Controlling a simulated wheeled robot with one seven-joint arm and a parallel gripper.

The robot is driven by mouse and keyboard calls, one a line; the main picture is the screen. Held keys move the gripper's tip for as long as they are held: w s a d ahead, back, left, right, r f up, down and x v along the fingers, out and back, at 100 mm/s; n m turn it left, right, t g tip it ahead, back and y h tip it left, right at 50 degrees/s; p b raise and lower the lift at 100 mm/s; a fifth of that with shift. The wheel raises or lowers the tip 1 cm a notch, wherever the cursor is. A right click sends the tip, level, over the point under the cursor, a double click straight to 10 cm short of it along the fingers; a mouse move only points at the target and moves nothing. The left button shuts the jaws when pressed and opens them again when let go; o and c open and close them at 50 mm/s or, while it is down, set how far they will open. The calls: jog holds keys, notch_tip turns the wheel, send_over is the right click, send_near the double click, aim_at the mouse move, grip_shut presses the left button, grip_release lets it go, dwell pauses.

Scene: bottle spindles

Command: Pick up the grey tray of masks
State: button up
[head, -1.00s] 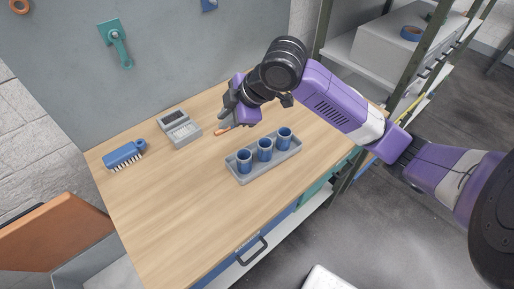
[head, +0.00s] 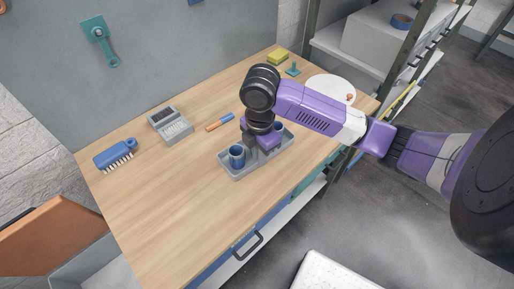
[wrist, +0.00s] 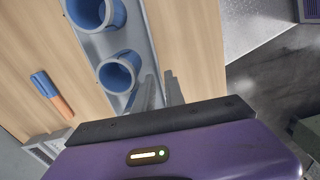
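The grey tray (head: 241,175) stands on the wooden workbench, holding blue cups rather than any masks I can see. One blue cup (head: 237,156) shows at its left end and another (head: 278,128) shows partly behind my gripper. The middle of the tray is hidden by my gripper (head: 263,149), which points down at it. In the wrist view, two cups (wrist: 118,72) stand in the tray (wrist: 147,35). My gripper's fingers (wrist: 161,92) are apart, near the tray's long side rim, with nothing clearly clamped between them. Whether they touch the rim I cannot tell.
An orange-and-blue tool (head: 220,122), a grey device (head: 170,125) and a blue brush (head: 115,154) lie to the left. A white plate (head: 331,88) and a yellow sponge (head: 278,56) are at the back right. The bench front left is clear.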

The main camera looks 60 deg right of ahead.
jog(key=shift+f, duration=0.95)
grip_shut()
jog(key=shift+r, duration=0.2)
dwell(0.8)
